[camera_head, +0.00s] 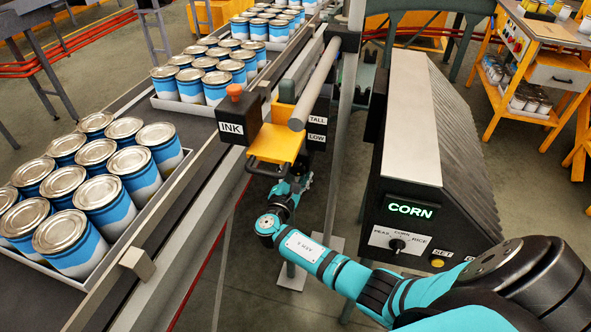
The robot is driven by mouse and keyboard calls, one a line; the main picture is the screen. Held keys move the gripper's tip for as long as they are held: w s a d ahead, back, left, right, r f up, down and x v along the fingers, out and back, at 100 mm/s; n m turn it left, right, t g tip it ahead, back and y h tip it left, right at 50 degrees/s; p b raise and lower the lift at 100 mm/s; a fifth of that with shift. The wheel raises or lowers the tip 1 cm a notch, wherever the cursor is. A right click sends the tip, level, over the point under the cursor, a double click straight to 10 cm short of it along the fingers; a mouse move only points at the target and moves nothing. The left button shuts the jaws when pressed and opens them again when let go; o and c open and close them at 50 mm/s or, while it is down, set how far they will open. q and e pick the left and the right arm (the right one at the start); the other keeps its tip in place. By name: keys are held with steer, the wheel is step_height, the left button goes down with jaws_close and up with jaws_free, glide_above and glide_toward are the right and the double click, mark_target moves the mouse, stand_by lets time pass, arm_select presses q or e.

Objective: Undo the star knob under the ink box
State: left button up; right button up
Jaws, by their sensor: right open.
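The black ink box (232,126), marked INK, is mounted beside the conveyor, with an orange knob (234,91) on top. I cannot make out a star knob under the box; that spot is small, dark and partly covered by the yellow bracket (277,143) to its right. My right arm reaches in from the lower right. My right gripper (301,181) is open, just below and right of the yellow bracket; its fingers are small and partly hidden, and I cannot tell whether they touch anything. My left gripper is not in view.
Trays of blue-and-white cans (97,190) stand on the conveyor at left. A grey tube (315,84) and black blocks marked TALL and LOW (317,128) are close above my gripper. A black control cabinet (408,190) showing CORN stands right.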

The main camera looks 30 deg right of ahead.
steer(key=v, duration=1.2)
steer(key=shift+d+f, duration=0.1)
steer(key=s+f+m+g+y, duration=0.1)
steer(key=s+f+g+y, duration=0.3)
steer(key=f, duration=0.6)
steer(key=s+f+m+y, duration=0.1)
steer(key=s+f, duration=0.5)
steer(key=f, duration=0.5)
steer(key=s+f+m+g+y, duration=0.1)
steer(key=s+f+g+y, duration=0.15)
steer(key=s+f, duration=0.55)
steer(key=s+a+f+m+g+y, duration=0.2)
steer(key=s+f+m, duration=0.3)
steer(key=s, duration=0.8)
steer(key=s+a+f+m+g+y, duration=0.2)
steer(key=s+f+m+y, duration=0.2)
steer(key=s+f, duration=0.7)
steer(key=s+m, duration=0.2)
steer(key=s, duration=0.1)
steer(key=shift+a+m, duration=0.3)
